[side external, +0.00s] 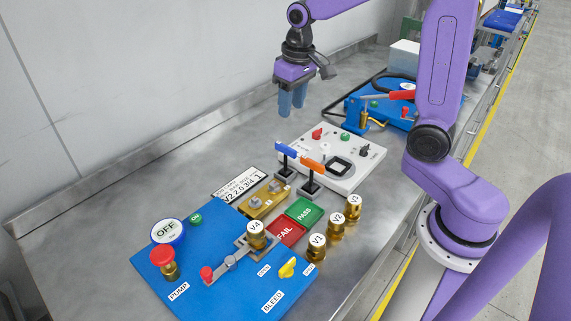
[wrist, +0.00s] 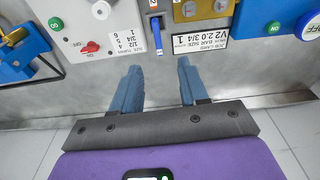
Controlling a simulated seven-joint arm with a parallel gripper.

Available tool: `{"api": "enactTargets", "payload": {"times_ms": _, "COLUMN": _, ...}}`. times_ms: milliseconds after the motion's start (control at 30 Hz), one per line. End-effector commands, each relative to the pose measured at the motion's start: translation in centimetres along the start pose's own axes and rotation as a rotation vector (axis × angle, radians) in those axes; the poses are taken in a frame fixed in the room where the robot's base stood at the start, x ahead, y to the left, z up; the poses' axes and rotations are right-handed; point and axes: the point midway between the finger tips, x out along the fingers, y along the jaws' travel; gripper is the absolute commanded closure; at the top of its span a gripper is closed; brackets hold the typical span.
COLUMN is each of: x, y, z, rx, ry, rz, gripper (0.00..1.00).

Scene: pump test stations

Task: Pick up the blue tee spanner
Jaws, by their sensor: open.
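The blue tee spanner (side external: 287,149) stands upright in a dark holder on the bench, its blue cross handle on top. An orange tee spanner (side external: 312,163) stands just to its right and nearer the camera. My gripper (side external: 291,107) points down, open and empty, well above the bench and behind the spanner. Its blue fingers (wrist: 157,72) are spread apart in the wrist view, touching nothing.
A white control box (side external: 365,165) stands to the right of the spanners, with a blue station (side external: 385,117) behind it. A label plate (side external: 240,184), brass block (side external: 262,202) and blue pump panel (side external: 215,270) lie in front. The bench at left is clear.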

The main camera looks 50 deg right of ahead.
Motion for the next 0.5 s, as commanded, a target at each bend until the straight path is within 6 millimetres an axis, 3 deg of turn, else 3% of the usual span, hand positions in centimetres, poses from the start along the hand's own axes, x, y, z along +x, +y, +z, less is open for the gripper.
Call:
{"api": "enactTargets", "payload": {"times_ms": 233, "x": 1.1, "y": 0.8, "z": -0.6, "rx": 0.038, "ry": 0.000, "rz": 0.005, "gripper": 0.56}}
{"api": "enactTargets", "payload": {"times_ms": 500, "x": 6.1, "y": 0.8, "z": -0.5, "rx": 0.037, "ry": -0.004, "rz": 0.005, "gripper": 0.56}}
